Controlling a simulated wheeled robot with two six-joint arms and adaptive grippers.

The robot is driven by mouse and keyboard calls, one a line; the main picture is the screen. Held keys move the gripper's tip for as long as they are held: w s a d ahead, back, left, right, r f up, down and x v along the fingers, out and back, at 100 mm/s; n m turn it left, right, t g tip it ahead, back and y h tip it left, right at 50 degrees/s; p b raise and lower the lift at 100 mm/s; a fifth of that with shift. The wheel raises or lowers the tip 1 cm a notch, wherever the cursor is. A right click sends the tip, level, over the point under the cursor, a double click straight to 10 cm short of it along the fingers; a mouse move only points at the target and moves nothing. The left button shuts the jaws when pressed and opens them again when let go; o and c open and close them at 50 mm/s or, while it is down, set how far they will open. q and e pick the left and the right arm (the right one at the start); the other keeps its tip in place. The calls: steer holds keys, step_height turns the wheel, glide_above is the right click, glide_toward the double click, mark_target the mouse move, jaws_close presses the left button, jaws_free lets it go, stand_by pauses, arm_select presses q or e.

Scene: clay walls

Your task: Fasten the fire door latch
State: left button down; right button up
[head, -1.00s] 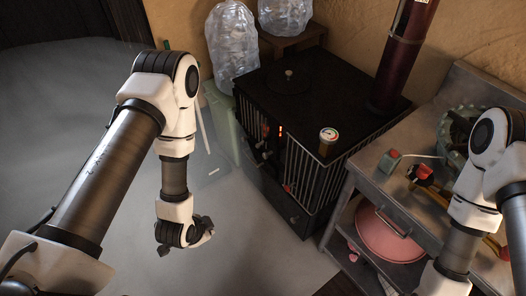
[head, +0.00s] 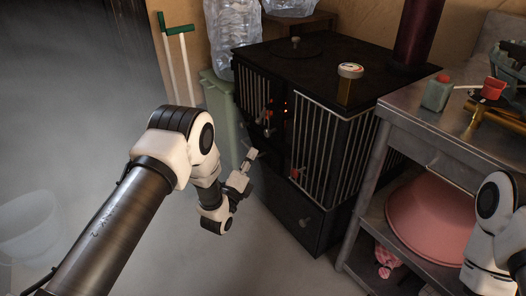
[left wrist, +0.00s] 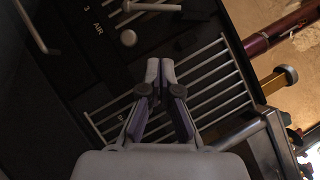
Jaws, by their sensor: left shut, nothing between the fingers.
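The black stove (head: 345,60) stands ahead with barred guards on its sides. Its front is dark, and a small orange glow shows there. A dark fitting with red parts (head: 267,116) sits on the front, and a red-tipped piece (head: 295,174) shows lower down; I cannot tell which is the latch, or whether the fire door is closed. My left gripper (head: 250,160) is shut and empty, in front of the stove. In the left wrist view its fingertips (left wrist: 160,68) overlap the metal bars (left wrist: 205,80), below a round knob (left wrist: 128,38) and AIR lettering. Contact cannot be told. My right gripper is out of view.
A metal bench (head: 430,126) stands right of the stove, with a green can (head: 437,93) on top and a pink basin (head: 430,215) below. A green bin (head: 222,105) stands left. Floor at left is mostly clear.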

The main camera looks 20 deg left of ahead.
mark_target(270, 108)
arm_select(q)
steer(key=shift+w+f, duration=0.1)
steer(key=shift+f, duration=0.85)
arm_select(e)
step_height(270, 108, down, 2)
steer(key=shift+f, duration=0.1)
arm_select(q)
steer(key=a+r+b+x, duration=0.1)
steer(key=b+x, duration=0.5)
steer(key=x, duration=0.7)
steer(key=shift+a+b, duration=0.4)
steer(key=shift+a, duration=0.3)
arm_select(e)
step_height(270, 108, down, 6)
